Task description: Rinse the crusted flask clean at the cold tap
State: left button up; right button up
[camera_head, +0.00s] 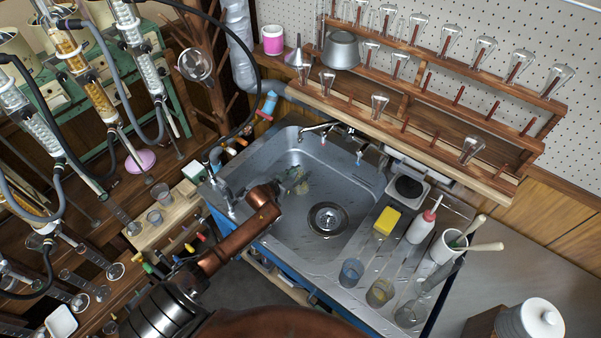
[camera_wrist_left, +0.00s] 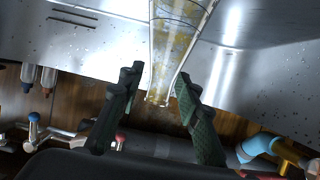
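The crusted flask is clear glass with yellow-brown crust; it shows in the wrist view (camera_wrist_left: 178,40) and, small, in the head view (camera_head: 302,184). My left gripper (camera_head: 291,178) is over the left part of the steel sink (camera_head: 345,230). The flask's other end runs out of the wrist view. A metal tap (camera_head: 322,128) stands at the sink's back edge. My right gripper is not in view.
A yellow sponge (camera_head: 386,221), a white bottle (camera_head: 421,226), a brush pot (camera_head: 446,246) and several glasses stand right of the basin. A wooden glassware rack (camera_head: 430,150) hangs behind. Glass columns and hoses crowd the left. The drain (camera_head: 327,219) is uncovered.

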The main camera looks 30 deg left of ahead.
pick_arm(q)
jog(key=shift+o, duration=0.5)
jog(key=shift+r, duration=0.1)
jog(key=v, duration=0.7)
jog(key=shift+s, duration=0.25)
